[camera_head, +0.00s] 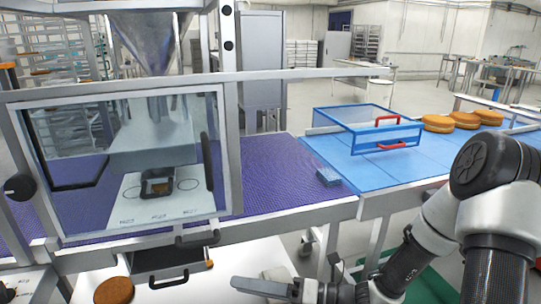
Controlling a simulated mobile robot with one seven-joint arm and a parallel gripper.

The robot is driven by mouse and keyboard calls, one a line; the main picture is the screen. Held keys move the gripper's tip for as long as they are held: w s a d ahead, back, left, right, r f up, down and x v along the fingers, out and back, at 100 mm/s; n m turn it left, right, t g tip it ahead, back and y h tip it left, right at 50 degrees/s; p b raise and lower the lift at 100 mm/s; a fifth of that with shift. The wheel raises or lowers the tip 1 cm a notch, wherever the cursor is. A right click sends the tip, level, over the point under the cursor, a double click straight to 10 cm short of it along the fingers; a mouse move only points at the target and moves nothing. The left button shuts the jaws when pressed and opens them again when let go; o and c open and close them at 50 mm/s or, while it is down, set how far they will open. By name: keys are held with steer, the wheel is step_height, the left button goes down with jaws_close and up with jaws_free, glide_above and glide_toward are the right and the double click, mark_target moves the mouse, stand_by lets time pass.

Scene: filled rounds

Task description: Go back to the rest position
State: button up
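My gripper (262,286) is at the bottom middle of the head view, pointing left, low over the white surface in front of the machine. One pale grey finger shows clearly. The other finger is not clear, so I cannot tell whether the gripper is open or shut. No held thing can be made out. My arm reaches in from the right edge and bends down to it.
A brown round (113,291) lies left of my gripper, near an open dark drawer (170,273). A framed clear guard (120,165) stands at left. A purple belt (265,170) leads to a blue belt (400,165) with a blue-framed box (365,130) and several brown rounds (438,123).

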steer(key=s+d+r+n+g+h, duration=0.25)
steer(key=s+n+g+h, duration=0.6)
steer(key=n, duration=0.75)
steer(key=s+d+r+n+t+h, duration=0.3)
steer(key=d+r+n+t+h, duration=0.4)
steer(key=d+n, duration=0.45)
steer(key=d+r+n+t+h+p, duration=0.1)
steer(key=d+r+n+p, duration=0.1)
steer(key=r+p, duration=0.6)
steer(key=d+r+n+t+h+p, duration=0.1)
steer(key=d+r+n+t+p, duration=0.1)
steer(key=r+p, duration=0.7)
step_height(320, 180, up, 6)
steer(key=shift+d+r+n, duration=0.2)
steer(key=shift+d+n, duration=0.25)
steer(key=shift+n, duration=0.1)
